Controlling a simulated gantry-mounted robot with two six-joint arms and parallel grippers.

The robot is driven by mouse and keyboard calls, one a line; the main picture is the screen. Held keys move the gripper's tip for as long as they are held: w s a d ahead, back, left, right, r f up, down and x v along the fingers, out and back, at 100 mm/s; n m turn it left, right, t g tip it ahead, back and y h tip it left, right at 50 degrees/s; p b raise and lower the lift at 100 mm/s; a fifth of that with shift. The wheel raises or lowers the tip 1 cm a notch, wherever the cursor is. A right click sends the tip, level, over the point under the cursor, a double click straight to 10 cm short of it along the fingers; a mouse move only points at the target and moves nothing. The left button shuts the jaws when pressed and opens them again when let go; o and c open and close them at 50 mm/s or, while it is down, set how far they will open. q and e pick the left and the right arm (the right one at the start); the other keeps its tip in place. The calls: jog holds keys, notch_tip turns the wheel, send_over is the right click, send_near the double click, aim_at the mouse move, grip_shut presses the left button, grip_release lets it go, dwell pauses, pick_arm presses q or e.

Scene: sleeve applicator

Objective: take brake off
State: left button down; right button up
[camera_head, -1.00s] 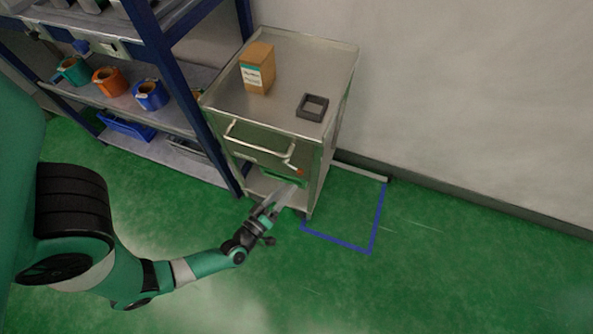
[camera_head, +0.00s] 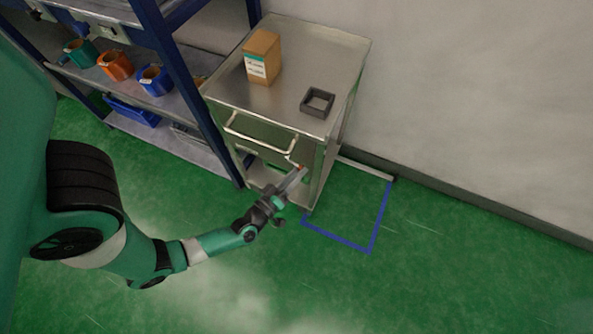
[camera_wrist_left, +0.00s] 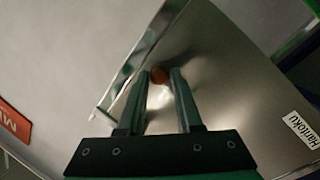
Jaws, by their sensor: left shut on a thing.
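The metal cart (camera_head: 262,97) stands beside the shelf, with a bar handle (camera_head: 258,140) on its front. A small red-orange knob, which I take for the brake (camera_wrist_left: 159,76), shows between the fingertips in the left wrist view. The gripper also shows in the left wrist view (camera_wrist_left: 160,85), with one finger on each side of the knob. My right gripper is not in view.
A cardboard box (camera_head: 262,57) and a dark square frame (camera_head: 317,102) sit on the cart top. A blue shelf (camera_head: 163,60) with tape rolls stands left. A blue outline (camera_head: 340,240) marks the green floor beside the cart, next to the wall.

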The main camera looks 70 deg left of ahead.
pick_arm(q)
jog(key=r+n+b, duration=0.1)
jog(key=n, duration=0.1)
jog(key=shift+w+r+n+t, duration=0.1)
jog(key=shift+r+n+t, duration=0.1)
jog(key=shift+n+t, duration=0.15)
jog(key=c, duration=0.6)
grip_release()
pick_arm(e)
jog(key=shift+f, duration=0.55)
